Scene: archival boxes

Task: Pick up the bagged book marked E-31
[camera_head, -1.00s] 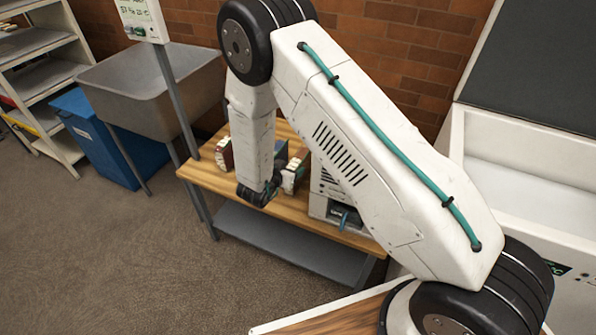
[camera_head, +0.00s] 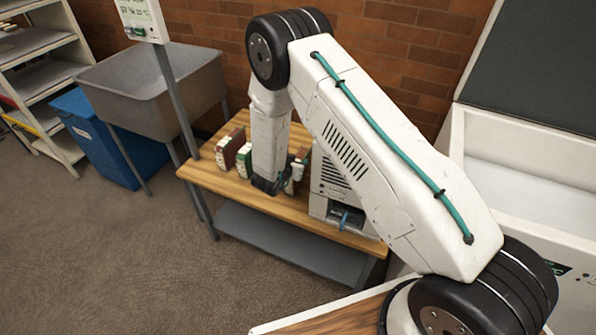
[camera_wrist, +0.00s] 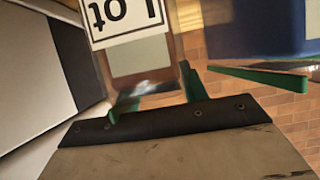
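On the wooden bench a dark red book (camera_head: 228,148) stands at the left, with a green one (camera_head: 244,160) beside it. Another upright book (camera_head: 296,176) is partly hidden by my gripper (camera_head: 268,185), which is low over the bench's front, between the green book and this one. In the wrist view, my gripper's green fingers (camera_wrist: 155,100) are apart, and a brown item with a white label (camera_wrist: 125,22) lies just beyond them. The label is upside down and cut off at the top. I cannot read E-31 on any book.
A grey machine (camera_head: 335,195) stands on the bench (camera_head: 215,178) right of the books. A grey sink (camera_head: 150,85), a blue bin (camera_head: 105,140) and a shelf rack (camera_head: 40,75) are at the left. A white cabinet (camera_head: 530,165) is at the right. The floor in front is clear.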

